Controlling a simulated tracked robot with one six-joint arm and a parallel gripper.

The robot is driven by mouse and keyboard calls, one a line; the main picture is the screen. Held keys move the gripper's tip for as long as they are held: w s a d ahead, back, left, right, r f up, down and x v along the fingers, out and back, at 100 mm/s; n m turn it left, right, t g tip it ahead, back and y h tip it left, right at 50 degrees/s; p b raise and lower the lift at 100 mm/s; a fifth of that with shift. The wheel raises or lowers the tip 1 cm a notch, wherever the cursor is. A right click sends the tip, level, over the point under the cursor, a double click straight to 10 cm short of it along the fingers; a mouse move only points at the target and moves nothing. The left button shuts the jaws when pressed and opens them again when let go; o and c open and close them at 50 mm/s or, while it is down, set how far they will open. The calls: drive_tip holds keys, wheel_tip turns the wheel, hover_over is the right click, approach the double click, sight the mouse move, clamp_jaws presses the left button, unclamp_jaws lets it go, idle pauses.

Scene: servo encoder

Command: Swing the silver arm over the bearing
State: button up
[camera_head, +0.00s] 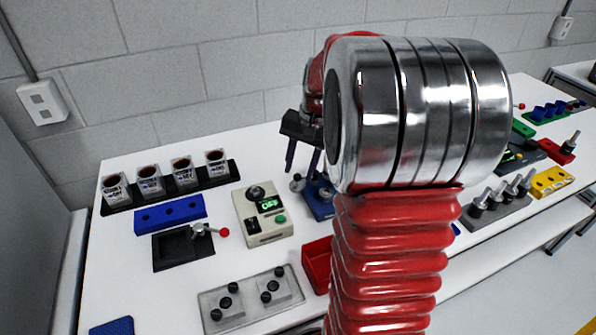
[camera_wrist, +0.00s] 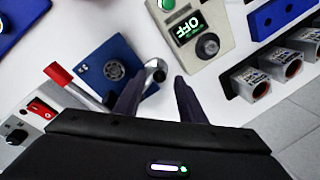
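A blue plate (camera_wrist: 95,75) with a dark round bearing (camera_wrist: 115,70) in it shows in the wrist view. A short silver arm with a rounded end (camera_wrist: 155,70) is at the plate's right edge, beside the bearing and not over it. My gripper (camera_wrist: 158,82) is open, its two dark fingers apart, with the silver end between or just beyond their tips; contact cannot be told. In the head view my gripper (camera_head: 301,163) is above the blue plate (camera_head: 322,206), which my own arm partly hides. The bearing is not clearly visible there.
A beige box (camera_head: 263,215) with an OFF display stands left of the blue plate in the head view. A red-handled lever (camera_wrist: 65,78) lies close to my fingers in the wrist view. A red tray (camera_head: 317,263) is in front.

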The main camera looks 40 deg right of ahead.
drive_tip(key=shift+w+f, duration=0.1)
drive_tip(key=shift+f, duration=0.7)
drive_tip(key=shift+c, duration=0.2)
clamp_jaws()
drive_tip(key=shift+a, duration=0.1)
